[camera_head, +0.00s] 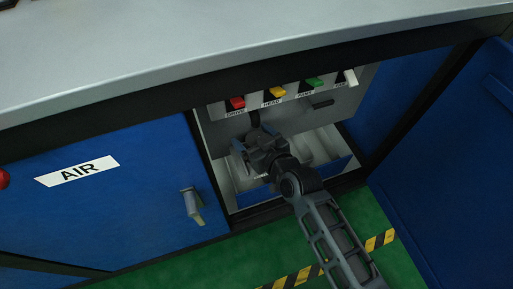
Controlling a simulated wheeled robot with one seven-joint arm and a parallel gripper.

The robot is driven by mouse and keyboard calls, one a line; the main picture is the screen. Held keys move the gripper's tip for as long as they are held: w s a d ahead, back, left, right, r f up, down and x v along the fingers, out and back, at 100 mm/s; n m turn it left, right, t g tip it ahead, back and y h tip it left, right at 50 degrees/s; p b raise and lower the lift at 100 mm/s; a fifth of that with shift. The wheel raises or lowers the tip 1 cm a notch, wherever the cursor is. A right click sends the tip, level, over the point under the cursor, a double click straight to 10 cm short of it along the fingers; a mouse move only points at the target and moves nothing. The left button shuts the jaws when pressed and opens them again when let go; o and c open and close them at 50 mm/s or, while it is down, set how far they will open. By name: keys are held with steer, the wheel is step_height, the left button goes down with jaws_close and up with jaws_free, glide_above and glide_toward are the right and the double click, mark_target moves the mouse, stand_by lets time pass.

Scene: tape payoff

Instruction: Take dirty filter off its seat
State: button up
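My gripper (258,143) reaches into the open bay of the blue cabinet, in front of the grey panel (226,130). Its fingers are small and dark here, and I cannot tell whether they are open or shut. A dark upright piece (254,118) shows on the panel just above my gripper; I cannot tell whether it is part of the filter or its seat. No dirty filter can be clearly made out; my gripper and arm hide the middle of the bay.
Red (236,103), yellow (277,91), green (314,83) and white (350,77) levers line the panel top. A pale tray (328,143) lies low in the bay. The AIR door (130,205) with its handle (193,206) is left; an open blue door (450,170) stands right.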

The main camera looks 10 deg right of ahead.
steer(key=c, duration=1.1)
steer(key=shift+o, duration=0.2)
